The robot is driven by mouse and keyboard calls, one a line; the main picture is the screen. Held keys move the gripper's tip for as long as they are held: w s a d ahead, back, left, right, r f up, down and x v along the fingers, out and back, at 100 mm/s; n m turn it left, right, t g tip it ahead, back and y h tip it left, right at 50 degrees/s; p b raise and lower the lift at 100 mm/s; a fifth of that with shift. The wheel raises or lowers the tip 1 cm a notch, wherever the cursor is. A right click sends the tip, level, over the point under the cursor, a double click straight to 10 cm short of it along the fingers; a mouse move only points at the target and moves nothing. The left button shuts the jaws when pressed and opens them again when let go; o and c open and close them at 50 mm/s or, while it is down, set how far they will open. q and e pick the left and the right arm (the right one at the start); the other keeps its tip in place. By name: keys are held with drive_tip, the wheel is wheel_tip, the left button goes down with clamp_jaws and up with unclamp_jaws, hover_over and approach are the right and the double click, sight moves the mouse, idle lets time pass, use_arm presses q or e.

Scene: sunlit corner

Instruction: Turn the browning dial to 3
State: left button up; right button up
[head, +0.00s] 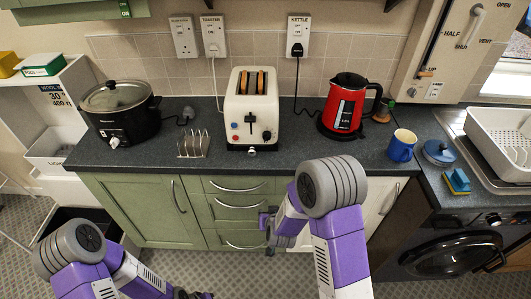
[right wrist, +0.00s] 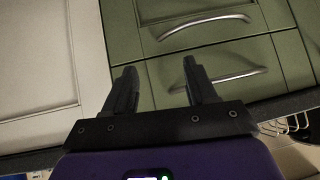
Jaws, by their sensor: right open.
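The white toaster (head: 250,110) stands on the counter against the tiled wall, with bread slices (head: 251,82) in its slots. A small dark round dial (head: 267,135) is on its front face at the right; its setting is too small to read. My right gripper (head: 268,224) is below the counter edge in front of the drawers, apart from the toaster. In the right wrist view the right gripper (right wrist: 158,85) is open and empty, facing the green drawer fronts. My left gripper (head: 192,294) is low at the bottom edge, partly cut off; its jaws are unclear.
A toast rack (head: 194,145) and black slow cooker (head: 122,112) stand left of the toaster. A red kettle (head: 346,106), blue mug (head: 402,145) and blue round container (head: 439,152) stand to its right. The counter (head: 290,158) directly before the toaster is clear. Drawer handles (head: 240,187) protrude below.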

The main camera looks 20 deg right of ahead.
drive_tip(key=w+r+t+b, duration=0.1)
drive_tip(key=w+r, duration=0.1)
drive_tip(key=r, duration=0.1)
drive_tip(key=w+r+t+h+b, duration=0.1)
drive_tip(key=w+r+t, duration=0.1)
drive_tip(key=r, duration=0.1)
drive_tip(key=w+r+t+h+b, duration=0.1)
drive_tip(key=w+r, duration=0.2)
drive_tip(key=shift+a+m+t+b, duration=0.1)
drive_tip(key=shift+m+t+b, duration=0.2)
drive_tip(key=shift+m, duration=0.1)
drive_tip(key=m+t+h+b, duration=0.2)
drive_tip(key=t+h+b, duration=0.1)
approach(267, 140)
drive_tip(key=w, duration=0.2)
drive_tip(key=x, duration=0.2)
drive_tip(key=b+x, duration=0.1)
drive_tip(key=x, duration=0.4)
drive_tip(key=shift+d, duration=0.3)
use_arm(q)
wheel_tip(267, 140, down, 10)
use_arm(e)
drive_tip(key=c, duration=1)
drive_tip(key=shift+c, duration=0.2)
use_arm(q)
drive_tip(key=shift+r, duration=0.15)
